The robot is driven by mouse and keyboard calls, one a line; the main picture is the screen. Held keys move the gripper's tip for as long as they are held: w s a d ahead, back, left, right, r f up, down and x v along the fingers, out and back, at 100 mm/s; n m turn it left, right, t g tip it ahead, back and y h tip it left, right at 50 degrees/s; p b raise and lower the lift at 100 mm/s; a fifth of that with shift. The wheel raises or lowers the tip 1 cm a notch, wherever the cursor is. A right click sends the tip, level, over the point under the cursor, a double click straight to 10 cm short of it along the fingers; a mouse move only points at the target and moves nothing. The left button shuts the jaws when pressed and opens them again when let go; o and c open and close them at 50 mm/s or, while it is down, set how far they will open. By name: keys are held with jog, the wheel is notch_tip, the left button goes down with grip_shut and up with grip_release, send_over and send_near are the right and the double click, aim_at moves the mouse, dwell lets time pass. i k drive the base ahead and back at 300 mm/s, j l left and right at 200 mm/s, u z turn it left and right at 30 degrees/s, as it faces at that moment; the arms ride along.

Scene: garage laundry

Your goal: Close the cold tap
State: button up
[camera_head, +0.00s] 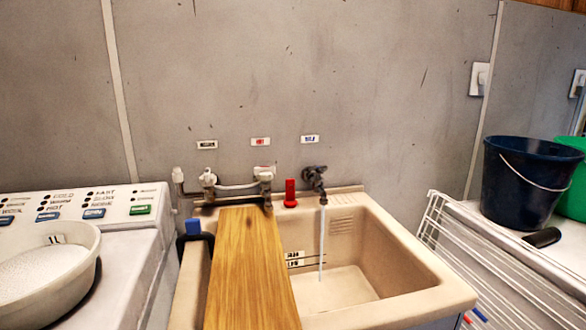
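The tap under the blue label is a dark tap (315,180) on the wall above the right part of the sink. A thin stream of water (322,243) runs from its spout into the beige sink (425,289). The blue wall label (310,139) is too small to read; I take this tap for the cold one. The exact angle of its handle is hard to make out. My gripper is not in view.
A wooden board (247,272) lies across the sink's left part. A red upright object (290,193) stands left of the running tap. Other fittings (264,180) lie further left. A washing machine (125,207) is left; a dark bucket (520,183) and white rack (470,255) are right.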

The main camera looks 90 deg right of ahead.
aim_at(317, 170)
jog(key=k+l+u, duration=0.2)
jog(key=k, duration=0.15)
jog(key=k+u, duration=0.25)
jog(key=k+z, duration=0.25)
jog(key=z, duration=0.25)
jog(key=k+l+z, duration=0.15)
jog(key=z, duration=0.35)
jog(key=k+l+z, duration=0.2)
jog(key=z, duration=0.3)
jog(key=k+l, duration=0.05)
